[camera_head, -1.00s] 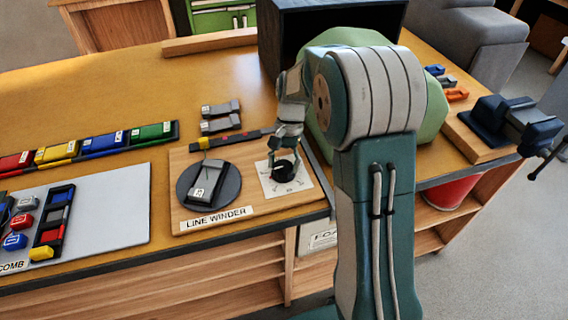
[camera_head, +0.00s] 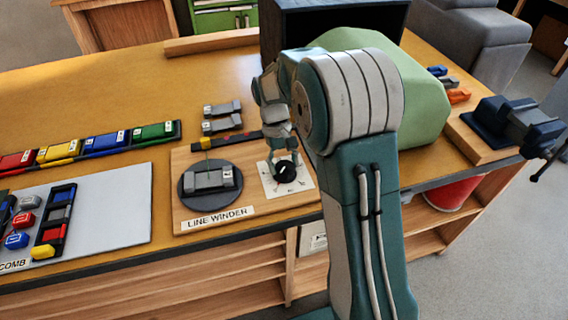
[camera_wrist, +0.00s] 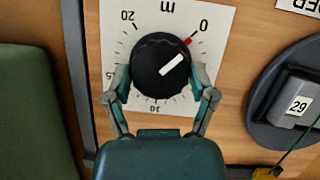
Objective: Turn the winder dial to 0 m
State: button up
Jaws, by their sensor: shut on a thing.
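The winder dial is a black round knob (camera_wrist: 158,58) with a white pointer line, on a white scale card (camera_wrist: 112,25) lettered "m". The pointer aims up and right in the wrist view, roughly toward the red mark (camera_wrist: 188,41) near "0"; I cannot tell if they line up exactly. My gripper (camera_wrist: 160,84) is shut on the dial, one finger on each side. In the head view the gripper (camera_head: 284,156) reaches down over the dial (camera_head: 286,171). The line winder's dark turntable (camera_head: 188,198) carries a grey piece (camera_head: 209,181), labelled "29" in the wrist view.
The wooden winder board (camera_head: 190,220) sits at the table's front edge. A grey comb board (camera_head: 120,212) and a coloured rack (camera_head: 105,143) lie left. A green rounded block (camera_head: 425,110) and a dark box (camera_head: 310,25) stand close behind my arm. A vise (camera_head: 515,125) is far right.

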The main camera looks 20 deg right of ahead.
jog(key=shift+w, duration=0.15)
dwell(0.3)
jog(key=o, duration=1)
jog(key=shift+a, duration=0.1)
jog(key=shift+o, duration=0.2)
jog(key=shift+r, duration=0.1)
jog(key=v, duration=1.1)
jog(key=shift+w+a+r, duration=0.15)
jog(key=shift+a+r, duration=0.05)
jog(key=shift+r, duration=0.1)
